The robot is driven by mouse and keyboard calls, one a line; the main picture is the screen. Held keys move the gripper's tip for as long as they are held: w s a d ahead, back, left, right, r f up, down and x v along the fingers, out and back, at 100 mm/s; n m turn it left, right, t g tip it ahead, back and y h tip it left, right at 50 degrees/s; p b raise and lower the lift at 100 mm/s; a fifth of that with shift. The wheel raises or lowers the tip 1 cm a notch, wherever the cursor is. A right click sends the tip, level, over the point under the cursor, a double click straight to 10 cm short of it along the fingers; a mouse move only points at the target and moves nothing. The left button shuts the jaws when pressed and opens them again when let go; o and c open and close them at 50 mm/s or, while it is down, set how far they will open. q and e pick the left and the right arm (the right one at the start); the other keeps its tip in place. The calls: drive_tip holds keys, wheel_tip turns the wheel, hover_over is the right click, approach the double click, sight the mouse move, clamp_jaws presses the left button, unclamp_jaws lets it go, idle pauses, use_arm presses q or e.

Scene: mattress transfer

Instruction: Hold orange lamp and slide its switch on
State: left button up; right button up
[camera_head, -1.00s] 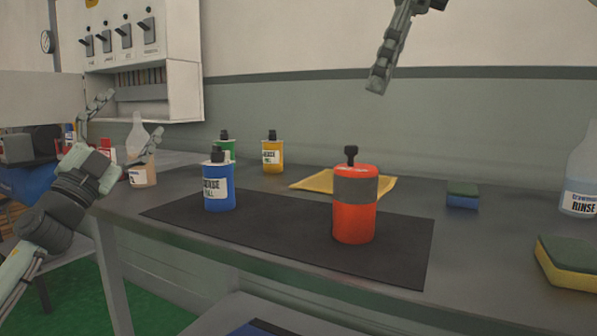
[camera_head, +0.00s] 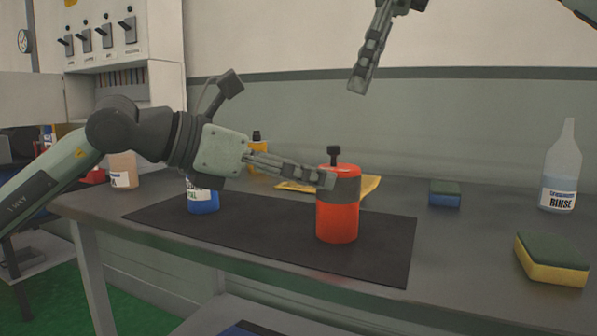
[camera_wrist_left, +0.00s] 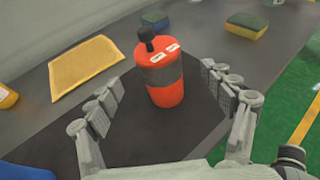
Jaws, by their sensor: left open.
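The orange lamp (camera_head: 338,218) stands upright on the black mat, with a grey band and a black knob on top. It also shows in the left wrist view (camera_wrist_left: 167,88), with two small pale labels on its top. My left gripper (camera_head: 281,131) is open, with one finger reaching in front of the lamp's upper left side. In the left wrist view its fingers (camera_wrist_left: 163,88) are spread either side of the lamp, apart from it. My right gripper (camera_head: 386,48) hangs above and behind the lamp, empty. One finger shows clearly, the other only partly at the top edge, spread apart.
The black mat (camera_head: 270,240) lies on the grey table. A blue can (camera_head: 203,203) is partly behind my left arm. A yellow cloth (camera_head: 295,186) lies behind the lamp. Sponges (camera_head: 445,193) and a rinse bottle (camera_head: 562,170) stand to the right. A switch panel (camera_head: 110,45) is on the wall.

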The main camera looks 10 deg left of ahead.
use_arm(q)
drive_tip(key=x, duration=0.7)
drive_tip(key=shift+w+d+f, duration=0.2)
drive_tip(key=shift+w+f, duration=0.05)
drive_tip(key=shift+f, duration=0.05)
drive_tip(key=c, duration=1.6)
use_arm(e)
drive_tip(key=n+g+y, duration=0.2)
drive_tip(key=n+y, duration=0.1)
drive_tip(key=y, duration=1.1)
approach(334, 156)
drive_tip(key=a+r, duration=0.1)
drive_tip(key=a, duration=1.2)
drive_tip(key=shift+s+a, duration=0.2)
drive_tip(key=shift+a, duration=0.2)
